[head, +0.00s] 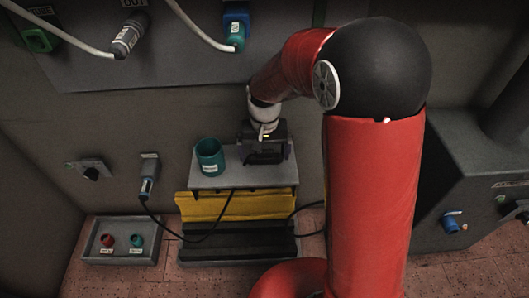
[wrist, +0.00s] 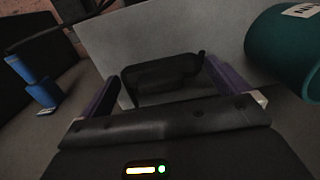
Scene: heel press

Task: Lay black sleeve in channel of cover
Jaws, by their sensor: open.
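My gripper (wrist: 162,68) is open, with its two purple fingers apart in the wrist view. A dark, rounded piece (wrist: 160,76) lies between and just beyond the fingers, against a grey surface. It has a small knob at its right end. It may be the black sleeve, but I cannot tell for sure. In the head view my gripper (head: 266,158) is low over the right part of a grey stand top (head: 215,183), and hides most of what is under it. I cannot make out the cover or its channel.
A teal cup (head: 210,157) with a label stands left of my gripper, and shows at the right of the wrist view (wrist: 285,45). The stand has a yellow front (head: 235,205). A grey tray (head: 92,245) holds a red and a teal piece. Black cables run beside the stand.

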